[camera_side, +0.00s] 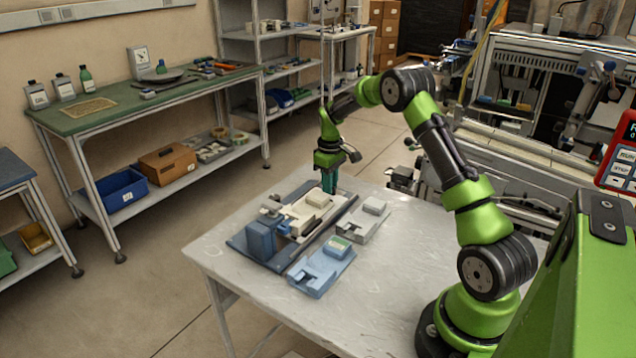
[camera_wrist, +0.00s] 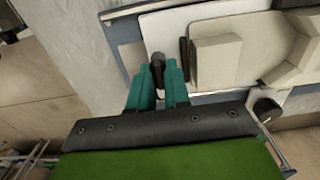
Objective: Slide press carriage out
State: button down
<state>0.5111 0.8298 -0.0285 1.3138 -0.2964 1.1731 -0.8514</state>
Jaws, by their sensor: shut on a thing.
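The press carriage is a cream plate (camera_side: 300,212) with a raised cream block (camera_side: 319,199) on it. It lies on the dark blue press base (camera_side: 243,252). The blue press body (camera_side: 262,236) stands at the front left end of the base. My gripper (camera_side: 329,188) points down at the far end of the carriage. In the wrist view the teal fingers of my gripper (camera_wrist: 159,84) are shut on a small dark knob (camera_wrist: 157,62) beside the carriage plate (camera_wrist: 160,30). The block (camera_wrist: 215,61) shows to the right there. How the knob joins the carriage is hard to see.
A light blue fixture (camera_side: 318,275) with a green-topped block (camera_side: 340,244) sits in front of the press. A grey fixture (camera_side: 362,227) sits to its right. The pale table (camera_side: 230,290) is bare at its left front. A green bench (camera_side: 150,90) stands behind.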

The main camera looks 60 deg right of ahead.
jog(key=shift+d, duration=1.2)
jog(key=shift+r, duration=0.1)
jog(key=c, duration=1.1)
grip_release()
jog(key=shift+a, duration=0.1)
notch_tip(320, 180, up, 17)
jog(key=shift+f, duration=0.1)
